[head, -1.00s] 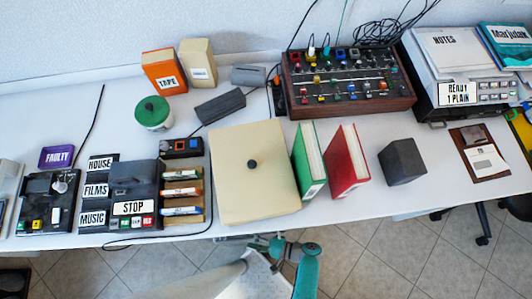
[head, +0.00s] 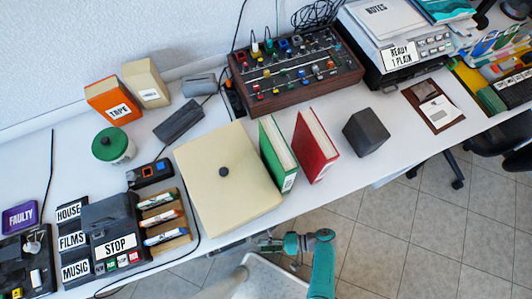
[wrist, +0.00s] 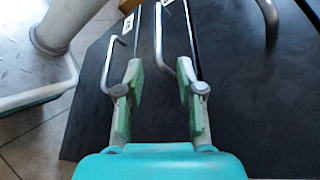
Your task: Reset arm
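My gripper (head: 268,243) is at the front edge of the desk, below the cream box, at the end of my teal arm. It is small and partly hard to make out in the head view. In the wrist view my gripper (wrist: 159,80) has its two green-padded fingers apart, with nothing held between them. Beyond the fingers is a dark panel (wrist: 240,95) with bent metal handles (wrist: 268,18). I cannot tell whether a fingertip touches a handle.
The white desk (head: 345,165) holds a cream box (head: 225,190), green binder (head: 277,152), red binder (head: 316,146), dark cube (head: 366,132) and knobbed mixer (head: 295,72). A black chair (head: 450,160) is at the right. Tiled floor (head: 410,240) lies open in front.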

